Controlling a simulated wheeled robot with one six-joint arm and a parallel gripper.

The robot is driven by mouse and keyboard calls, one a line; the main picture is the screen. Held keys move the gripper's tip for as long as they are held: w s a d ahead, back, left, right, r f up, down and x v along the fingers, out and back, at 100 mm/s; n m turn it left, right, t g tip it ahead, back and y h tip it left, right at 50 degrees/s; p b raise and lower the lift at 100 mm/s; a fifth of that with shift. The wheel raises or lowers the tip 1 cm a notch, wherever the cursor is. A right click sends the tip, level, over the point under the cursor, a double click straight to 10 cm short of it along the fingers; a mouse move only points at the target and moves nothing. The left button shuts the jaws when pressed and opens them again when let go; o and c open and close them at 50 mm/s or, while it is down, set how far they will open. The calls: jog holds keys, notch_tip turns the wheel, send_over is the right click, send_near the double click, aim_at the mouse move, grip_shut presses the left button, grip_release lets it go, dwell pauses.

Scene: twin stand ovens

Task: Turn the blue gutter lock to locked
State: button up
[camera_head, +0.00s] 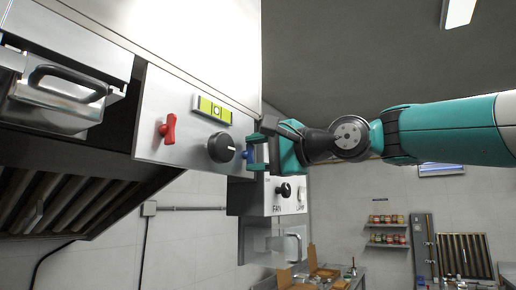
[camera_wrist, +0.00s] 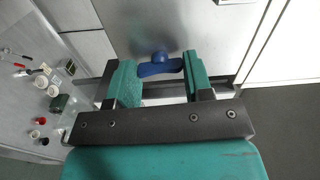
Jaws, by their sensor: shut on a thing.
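The blue gutter lock (camera_head: 246,155) sits at the right end of the white hood panel and is mostly hidden by my gripper. The wrist view shows its round hub and a blue handle (camera_wrist: 160,67) lying crosswise between my fingers, close to a pale metal face. My gripper (camera_head: 254,152) has teal fingers, one above and one below the lock in the head view. In the wrist view my gripper (camera_wrist: 157,72) is shut on the handle, with a finger at each end. I cannot read any lock marking.
On the same panel are a red handle (camera_head: 168,129), a black knob (camera_head: 221,147) and a yellow-green level (camera_head: 213,110). A box with FAN and LAMP controls (camera_head: 285,194) hangs just below my gripper. A metal container (camera_head: 62,98) juts out at left.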

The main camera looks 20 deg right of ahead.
jog(key=shift+m, duration=0.4)
jog(key=o, duration=0.9)
jog(key=shift+d, duration=0.1)
jog(key=shift+d, duration=0.1)
